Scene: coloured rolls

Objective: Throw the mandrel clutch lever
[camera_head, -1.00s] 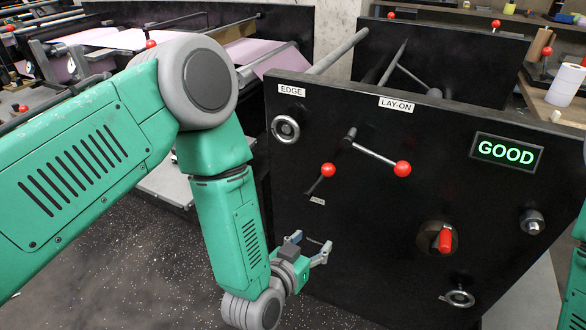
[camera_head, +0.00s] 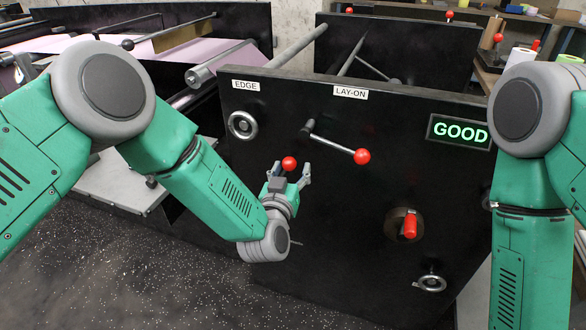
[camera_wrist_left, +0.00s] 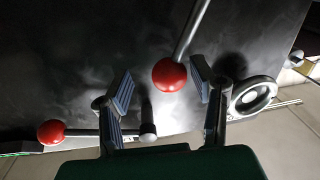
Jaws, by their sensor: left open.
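A short lever with a red ball knob (camera_head: 289,162) stands on the black machine panel (camera_head: 340,225). I take it for the clutch lever; its label is hidden now and too small to read earlier. My left gripper (camera_head: 291,171) is open at the knob, with a finger on either side, and hides the lever's rod and pivot. In the left wrist view the knob (camera_wrist_left: 169,75) lies between the open fingers (camera_wrist_left: 162,84), nearer the right one, with clear gaps showing. Its rod runs up and right. My right arm shows at the right edge; its gripper is out of view.
The LAY-ON lever's red knob (camera_head: 361,156) is close to the right of my left gripper. The EDGE handwheel (camera_head: 243,125) is up to the left. The GOOD display (camera_head: 459,132) is lit green.

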